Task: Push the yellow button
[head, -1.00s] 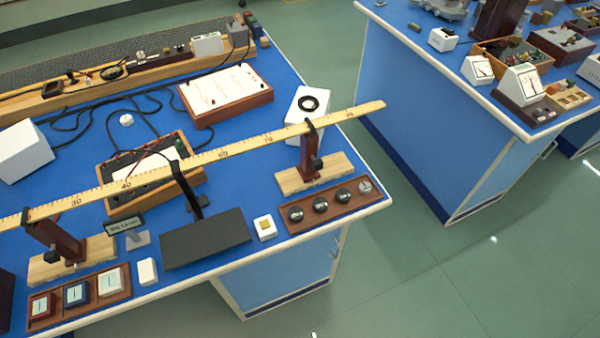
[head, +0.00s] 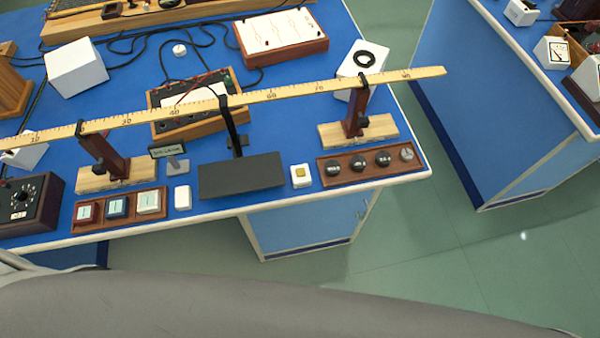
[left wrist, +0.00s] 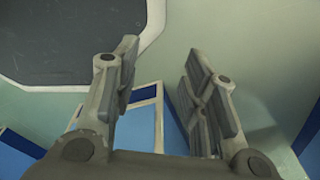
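The yellow button (head: 300,172) is a small yellow square on a white block near the front edge of the blue bench in the head view. It stands between a black plate and a wooden strip of round dark knobs. No gripper shows near it in the head view. My left gripper (left wrist: 162,62) shows in the left wrist view with its two fingers spread apart and nothing between them. The button cannot be made out in the left wrist view. My right gripper is in neither view.
A long wooden ruler (head: 290,92) spans the bench on two stands behind the button. The black plate (head: 241,176) is to its left, the knob strip (head: 340,179) to its right. A second blue bench (head: 490,110) stands right, across open floor.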

